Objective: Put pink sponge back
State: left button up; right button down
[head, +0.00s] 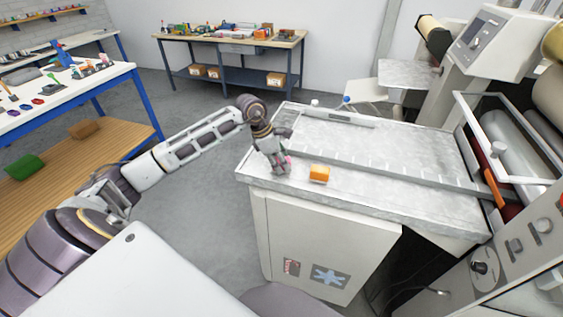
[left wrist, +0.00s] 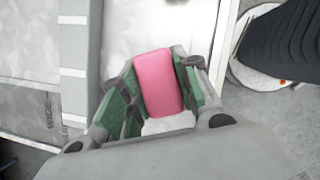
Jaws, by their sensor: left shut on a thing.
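The pink sponge (left wrist: 157,82) is held between the fingers of my left gripper (left wrist: 155,100) in the left wrist view. In the head view my left gripper (head: 282,168) is at the near left part of the machine's pale table top (head: 400,195), and only a small bit of the pink sponge (head: 288,160) shows beside the fingers. I cannot tell whether the sponge touches the surface. My right gripper is not in view.
An orange block with a pale lower part (head: 319,173) lies just right of my left gripper. A ruled bar (head: 380,169) crosses the table top. Machine rollers and a control panel (head: 510,235) stand at the right. A white-topped workbench (head: 60,100) stands at the left.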

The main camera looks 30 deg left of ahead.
pick_arm(q)
jog(key=shift+f, duration=0.15)
jog(key=o, duration=0.9)
jog(key=shift+r, duration=0.2)
jog(key=shift+s+a+r, duration=0.1)
jog(key=shift+a+r, duration=0.15)
jog(key=shift+r, duration=0.35)
jog(key=b+v, duration=0.1)
jog(key=v, duration=0.9)
jog(key=shift+r, duration=0.3)
